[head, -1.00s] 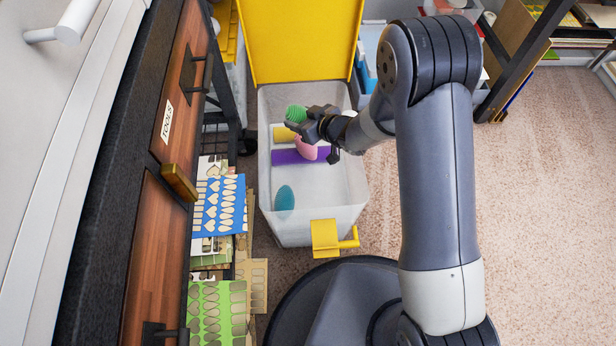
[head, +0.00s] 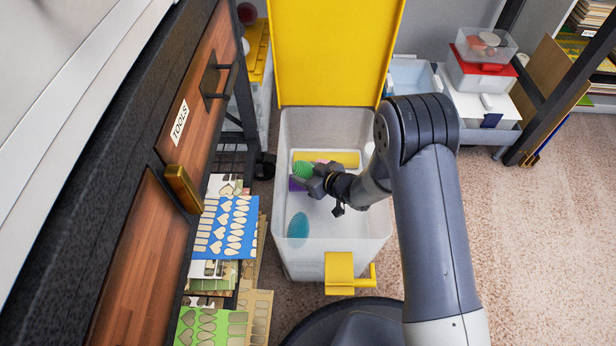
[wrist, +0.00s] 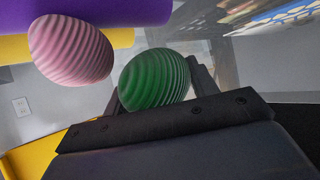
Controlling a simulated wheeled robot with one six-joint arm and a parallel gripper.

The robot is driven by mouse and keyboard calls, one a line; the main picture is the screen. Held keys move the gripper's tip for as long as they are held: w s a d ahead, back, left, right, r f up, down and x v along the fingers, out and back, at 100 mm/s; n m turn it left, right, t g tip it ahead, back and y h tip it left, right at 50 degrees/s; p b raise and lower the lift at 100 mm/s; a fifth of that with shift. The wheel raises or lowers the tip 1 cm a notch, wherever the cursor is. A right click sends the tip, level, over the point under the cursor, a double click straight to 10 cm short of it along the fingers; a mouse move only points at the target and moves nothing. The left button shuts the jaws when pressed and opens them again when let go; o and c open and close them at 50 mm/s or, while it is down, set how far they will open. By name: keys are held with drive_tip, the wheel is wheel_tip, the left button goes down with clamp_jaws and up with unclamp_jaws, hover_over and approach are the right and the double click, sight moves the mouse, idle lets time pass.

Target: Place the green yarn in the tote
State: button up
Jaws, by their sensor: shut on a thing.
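The green yarn (head: 304,170) is a ridged, egg-shaped ball held in my gripper (head: 313,178). In the wrist view the green yarn (wrist: 155,82) sits at the jaws, and the gripper is shut on it. The tote (head: 372,222) is a translucent white bin with its yellow lid (head: 335,50) open at the back. In the head view my gripper and the yarn appear over the tote's interior. I cannot tell their exact height above its floor.
In the tote are a teal ball (head: 298,225), a yellow roll (head: 340,158), a purple roll (head: 297,184) and a pink ridged ball (wrist: 70,50). Dark wooden drawers (head: 200,95) and stacked stencil sheets (head: 226,225) flank it on the left. A shelf with bins (head: 480,75) stands right.

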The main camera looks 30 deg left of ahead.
drive_tip(key=shift+f, duration=0.35)
drive_tip(key=shift+f, duration=0.3)
drive_tip(key=o, duration=1)
drive_tip(key=shift+r, duration=0.25)
drive_tip(key=shift+p+v, duration=1.95)
drive_tip(key=shift+v, duration=4.1)
drive_tip(key=shift+r, duration=0.15)
